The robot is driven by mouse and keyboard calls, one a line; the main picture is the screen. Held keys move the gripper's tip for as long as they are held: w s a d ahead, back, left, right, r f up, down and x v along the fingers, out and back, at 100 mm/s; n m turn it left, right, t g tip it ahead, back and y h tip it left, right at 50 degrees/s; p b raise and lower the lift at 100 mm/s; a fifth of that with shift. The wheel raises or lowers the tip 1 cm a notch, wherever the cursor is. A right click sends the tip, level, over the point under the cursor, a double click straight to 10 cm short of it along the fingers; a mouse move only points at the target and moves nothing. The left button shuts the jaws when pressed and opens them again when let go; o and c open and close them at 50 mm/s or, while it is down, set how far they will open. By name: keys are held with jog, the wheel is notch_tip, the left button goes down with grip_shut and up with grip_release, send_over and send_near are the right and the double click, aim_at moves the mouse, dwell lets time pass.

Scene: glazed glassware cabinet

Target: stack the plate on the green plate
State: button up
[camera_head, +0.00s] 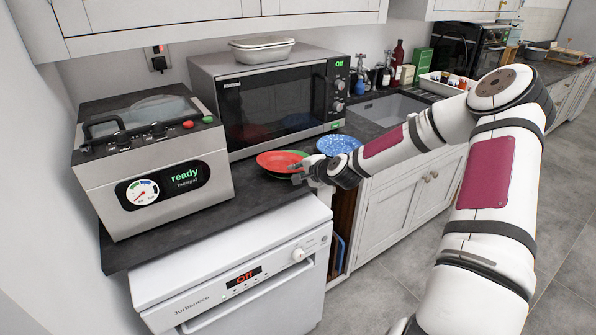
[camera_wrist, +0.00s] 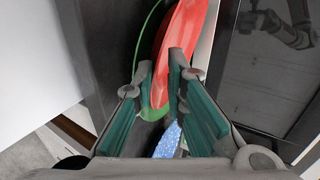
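The red plate (camera_head: 279,161) rests on or just above the green plate (camera_head: 304,156) on the dark counter in front of the microwave. Green rim shows at its right and below. In the wrist view the red plate (camera_wrist: 182,30) appears steeply turned, with the green plate (camera_wrist: 157,112) alongside and past it. My gripper (camera_head: 300,172) is at the near right edge of the plates. In the wrist view my gripper (camera_wrist: 163,73) has its fingertips apart, on either side of the red plate's rim. Contact with the rim is unclear.
A blue speckled plate (camera_head: 338,145) lies just right of the stack, close to my gripper. The microwave (camera_head: 280,98) stands behind, a steel vacuum machine (camera_head: 155,170) to the left. A white dishwasher (camera_head: 235,275) is below the counter. The sink (camera_head: 388,108) is further right.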

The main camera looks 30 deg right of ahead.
jog(key=shift+r, duration=0.1)
jog(key=p+v, duration=0.2)
jog(key=v, duration=1)
jog(key=s+a+n+g, duration=0.6)
jog(key=a+n, duration=0.3)
jog(key=a, duration=0.1)
jog(key=s+a+r+n, duration=0.4)
jog(key=s+a+r, duration=0.2)
jog(key=s+r, duration=0.4)
jog(key=s+a+r+n, duration=0.4)
jog(key=s+a+r, duration=0.2)
jog(key=s+r, duration=0.5)
jog(key=s, duration=0.2)
jog(key=shift+s+n+g, duration=0.25)
jog(key=shift+n+g, duration=0.05)
jog(key=shift+a, duration=0.1)
